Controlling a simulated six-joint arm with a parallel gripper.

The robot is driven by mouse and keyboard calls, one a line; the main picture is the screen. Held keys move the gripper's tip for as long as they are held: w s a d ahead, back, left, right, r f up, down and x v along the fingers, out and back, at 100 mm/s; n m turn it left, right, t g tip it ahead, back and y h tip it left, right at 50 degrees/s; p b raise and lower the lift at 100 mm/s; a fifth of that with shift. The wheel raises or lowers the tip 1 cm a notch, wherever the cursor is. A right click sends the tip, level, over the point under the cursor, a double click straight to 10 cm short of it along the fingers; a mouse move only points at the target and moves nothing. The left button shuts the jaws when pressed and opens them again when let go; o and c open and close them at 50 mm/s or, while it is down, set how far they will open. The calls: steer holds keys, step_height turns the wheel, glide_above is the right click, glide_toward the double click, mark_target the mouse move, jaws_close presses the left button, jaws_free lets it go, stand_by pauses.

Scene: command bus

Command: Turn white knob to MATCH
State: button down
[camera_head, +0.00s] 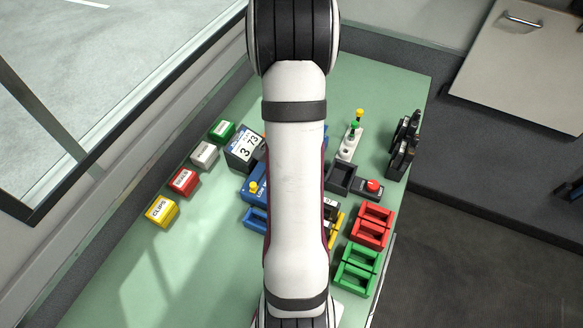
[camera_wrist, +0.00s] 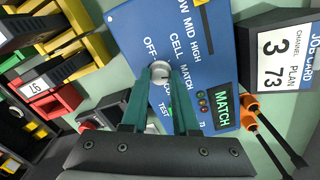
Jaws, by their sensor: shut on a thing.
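The white knob (camera_wrist: 160,68) sits on a blue panel (camera_wrist: 206,62) in the wrist view. Labels around it include OFF, CELL, MATCH and TEST. I cannot clearly tell where its pointer stands. My gripper (camera_wrist: 161,74) has its two teal fingers shut on the knob, one on each side. A green MATCH sign (camera_wrist: 224,107) shows on the panel, with small indicator lights beside it. In the head view my arm hides the knob, the gripper and most of the blue panel (camera_head: 251,196).
A job card (camera_wrist: 278,58) reads channel 3, plan 73. Orange-ended black leads (camera_wrist: 252,103) lie beside the panel. Red trays (camera_head: 373,226) and green trays (camera_head: 358,268) stand right of my arm. Labelled blocks, including a yellow CLIPS one (camera_head: 161,212), line the left. The front-left bench is clear.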

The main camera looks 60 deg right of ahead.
steer(key=shift+m, duration=1.1)
steer(key=c, duration=0.7)
jaws_free()
step_height(320, 180, up, 16)
steer(key=shift+w+d+f, duration=0.1)
steer(key=shift+w+d, duration=0.05)
